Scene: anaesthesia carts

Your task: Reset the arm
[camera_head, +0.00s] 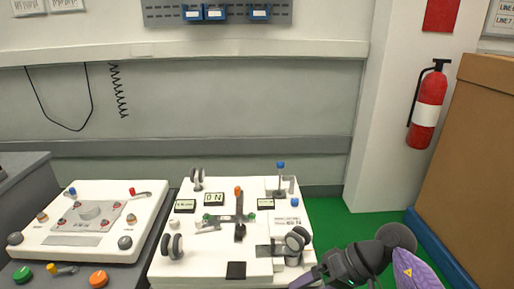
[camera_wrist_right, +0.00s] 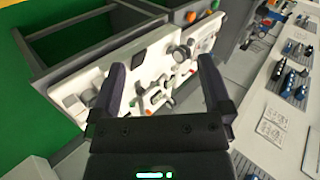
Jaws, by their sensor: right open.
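My right arm comes in at the lower right of the head view, with a purple link and dark joints. Its gripper (camera_head: 308,281) is low beside the front right corner of a white panel (camera_head: 205,262). In the right wrist view the gripper (camera_wrist_right: 157,82) has its two fingers spread apart, with nothing held between them. The white panel (camera_wrist_right: 82,98) lies beyond the fingers there. I cannot tell whether a finger touches it. My left gripper is not in view.
The panel carries dark wheels (camera_head: 297,240), a T-shaped lever and small displays. A second white panel (camera_head: 60,240) with knobs stands left of it. Green floor (camera_head: 345,225) is clear between.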

